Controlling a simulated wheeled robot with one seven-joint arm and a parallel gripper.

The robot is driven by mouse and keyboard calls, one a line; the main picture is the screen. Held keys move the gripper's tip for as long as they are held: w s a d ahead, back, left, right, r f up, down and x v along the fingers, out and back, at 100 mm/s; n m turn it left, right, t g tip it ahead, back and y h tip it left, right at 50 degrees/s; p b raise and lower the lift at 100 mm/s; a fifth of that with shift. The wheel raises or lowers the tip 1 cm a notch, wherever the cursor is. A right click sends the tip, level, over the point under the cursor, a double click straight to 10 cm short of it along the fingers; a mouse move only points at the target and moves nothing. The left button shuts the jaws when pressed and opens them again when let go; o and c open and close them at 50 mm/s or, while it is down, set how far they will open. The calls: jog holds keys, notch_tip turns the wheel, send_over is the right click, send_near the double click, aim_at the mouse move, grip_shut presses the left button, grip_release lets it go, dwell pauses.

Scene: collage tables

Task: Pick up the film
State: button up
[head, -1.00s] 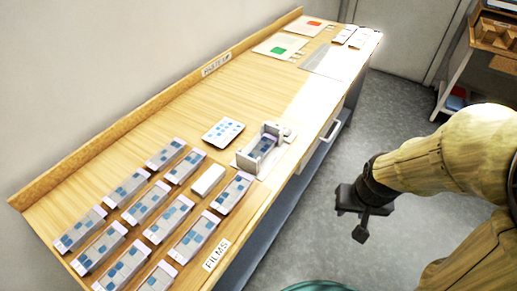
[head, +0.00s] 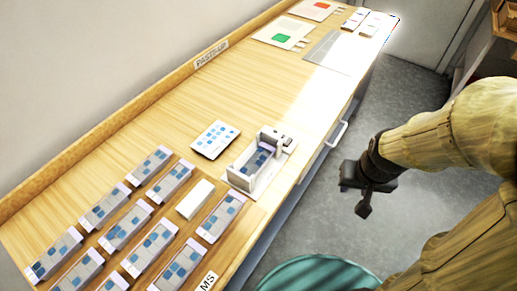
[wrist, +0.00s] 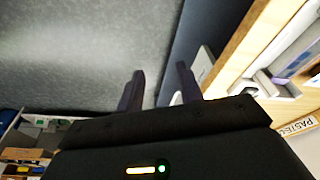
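Several films lie in rows on the near end of the wooden table. They are grey strips with blue squares and pale ends, such as one film (head: 222,216) at the right of the rows and another (head: 125,227) in the middle. One more film (head: 256,162) sits in a white holder (head: 240,180) near the table's front edge. My gripper (head: 366,190) hangs over the floor, off the table's front side and apart from every film. In the wrist view its two dark fingers (wrist: 159,88) stand apart with nothing between them.
A white block (head: 195,199) lies among the films, and a card with blue squares (head: 215,139) lies behind the holder. Sheets with a green patch (head: 283,37) and a red patch (head: 320,6) lie at the far end. The middle of the table (head: 255,85) is clear. A teal round thing (head: 318,275) stands below, near the table's front.

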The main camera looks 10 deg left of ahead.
jog(key=shift+w, duration=0.15)
jog(key=shift+o, duration=0.2)
jog(key=o, duration=0.7)
jog(key=shift+w+a+r+n+p, duration=0.2)
jog(key=shift+a+r+n+p, duration=0.1)
jog(key=shift+n, duration=0.1)
jog(key=shift+o, duration=0.3)
jog(key=w+a+r+n+p, duration=0.3)
jog(key=a+r+n+p, duration=0.2)
jog(key=n, duration=0.3)
jog(key=shift+w+a+g, duration=0.25)
jog(key=shift+a+g, duration=0.15)
jog(key=shift+a, duration=0.05)
jog(key=w+a+r+n+g+p, duration=0.1)
jog(key=a+r+n+p, duration=0.3)
jog(key=a+n, duration=0.6)
jog(key=a+r+n+p, duration=0.4)
jog(key=a+n+p, duration=0.3)
jog(key=a+n, duration=0.3)
jog(key=n, duration=0.2)
jog(key=shift+w+n+g, duration=0.4)
